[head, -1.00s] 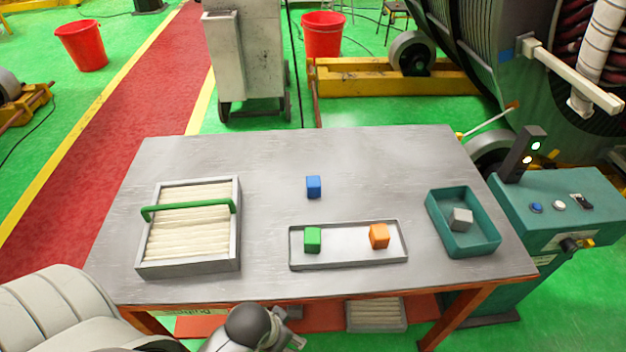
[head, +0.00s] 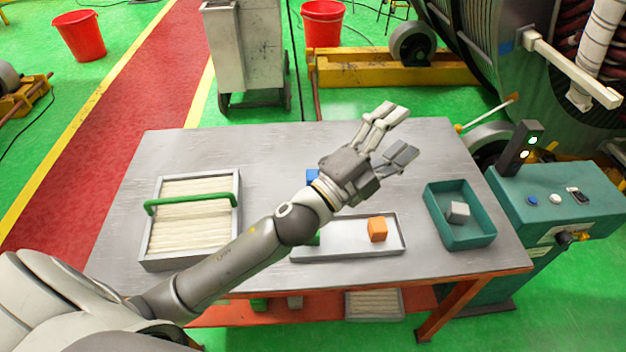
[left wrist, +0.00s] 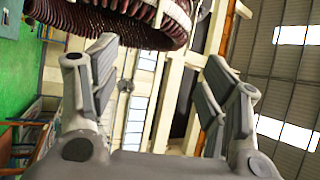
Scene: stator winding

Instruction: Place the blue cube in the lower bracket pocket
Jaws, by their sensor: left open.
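The blue cube (head: 312,177) is on the grey table, mostly hidden behind my left wrist in the head view. My left gripper (head: 402,130) is raised over the right half of the table, open and empty, its fingers pointing up and to the right. In the left wrist view the open fingers (left wrist: 160,95) have only the hall's roof and a large machine between and beyond them. I cannot make out a bracket pocket for certain. My right gripper is not in view.
A shallow grey tray (head: 345,246) holds an orange cube (head: 377,229) and a green cube mostly hidden by my arm. A teal bin (head: 483,238) holds a grey cube (head: 458,212). A box with a green handle (head: 160,206) stands left. The table's back left is clear.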

